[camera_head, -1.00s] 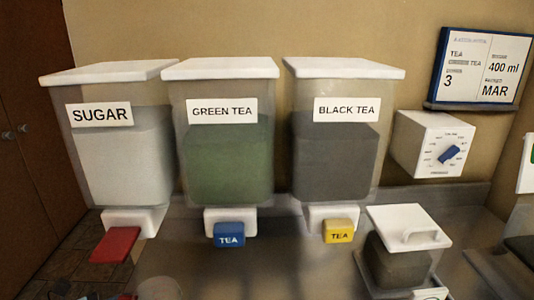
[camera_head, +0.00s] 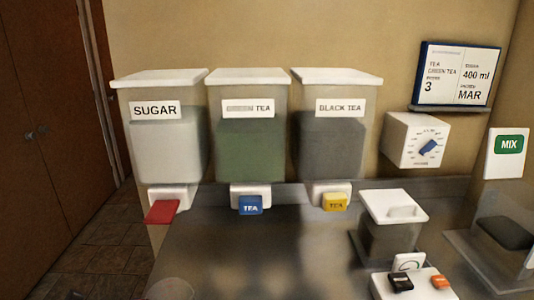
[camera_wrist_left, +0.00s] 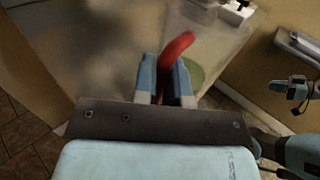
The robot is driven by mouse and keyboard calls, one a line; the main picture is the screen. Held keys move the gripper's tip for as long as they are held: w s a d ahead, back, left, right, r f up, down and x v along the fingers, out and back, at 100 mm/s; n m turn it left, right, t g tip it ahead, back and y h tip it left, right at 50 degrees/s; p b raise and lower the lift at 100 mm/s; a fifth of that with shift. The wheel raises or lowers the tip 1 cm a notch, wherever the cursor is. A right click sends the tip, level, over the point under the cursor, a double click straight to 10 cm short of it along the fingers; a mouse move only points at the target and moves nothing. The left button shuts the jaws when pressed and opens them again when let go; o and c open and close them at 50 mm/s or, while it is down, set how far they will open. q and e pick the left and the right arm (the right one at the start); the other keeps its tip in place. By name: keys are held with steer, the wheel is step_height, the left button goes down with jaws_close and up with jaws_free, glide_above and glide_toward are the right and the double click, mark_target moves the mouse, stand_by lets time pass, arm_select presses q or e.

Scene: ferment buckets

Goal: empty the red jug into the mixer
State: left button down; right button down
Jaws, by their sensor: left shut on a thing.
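My left gripper (camera_wrist_left: 166,82) is shut on the red curved handle (camera_wrist_left: 178,48) of the red jug in the left wrist view. The jug's body cannot be made out clearly; a greenish round patch shows just beyond the right finger. The jug and both grippers are not seen clearly in the head view. A green MIX sign (camera_head: 509,144) hangs at the right, above a clear-walled unit (camera_head: 505,232) with a dark inside, cut by the edge. It may be the mixer. A light-blue and dark part at the right of the left wrist view may be my right gripper.
SUGAR (camera_head: 160,140), GREEN TEA (camera_head: 250,145) and BLACK TEA (camera_head: 330,145) dispensers stand along the wall. A white-lidded container (camera_head: 392,238), a dial box (camera_head: 415,140) and a black-and-orange button panel (camera_head: 415,290) are at the right. The counter's middle (camera_head: 270,255) looks clear.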

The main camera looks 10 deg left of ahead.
mark_target(161, 288)
arm_select(q)
steer(key=w+d+r+n+y+p, duration=0.1)
steer(key=w+d+r+n+t+y+p, duration=0.1)
steer(key=d+r+y+p, duration=0.1)
steer(key=w+d+r+n+t+y+p, duration=0.1)
steer(key=w+d+r+p, duration=0.1)
steer(key=shift+d+y, duration=0.1)
steer(key=shift+y, duration=0.2)
steer(key=w+d+r+n+t+y+p, duration=0.1)
steer(key=w+d+r+n+y+p, duration=0.1)
steer(key=d+r+n+y+p, duration=0.2)
step_height(161, 288, up, 2)
steer(key=d+y, duration=0.1)
steer(key=d, duration=0.1)
steer(key=shift+w+d+r+y+p, duration=0.15)
steer(key=shift+d+r+y+p, duration=0.05)
steer(key=shift+d+y+p, duration=0.15)
steer(key=shift+w+d, duration=0.1)
steer(key=shift+w, duration=0.05)
